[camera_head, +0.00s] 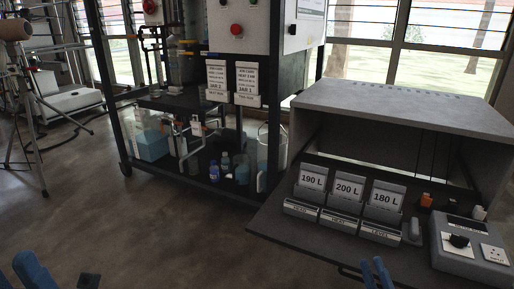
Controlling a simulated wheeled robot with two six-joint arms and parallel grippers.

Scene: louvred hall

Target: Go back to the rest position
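My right gripper (374,268) shows at the bottom edge, right of centre, as two narrow blue fingertips close together. It is in front of the dark shelf of the grey cabinet (390,104), and nothing shows between its tips. The rest of it is cut off by the frame. At the bottom left corner a blue part of my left arm (35,271) shows, with a small dark blue piece to its right. The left gripper's fingers are not clear enough to judge.
The cabinet's shelf holds label holders reading 190 L (312,178), 200 L (348,188) and 180 L (386,199), and a control box (470,250). A black-framed rig (112,85) with bottles stands behind. A tripod (28,120) is at left. Floor (150,235) is clear.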

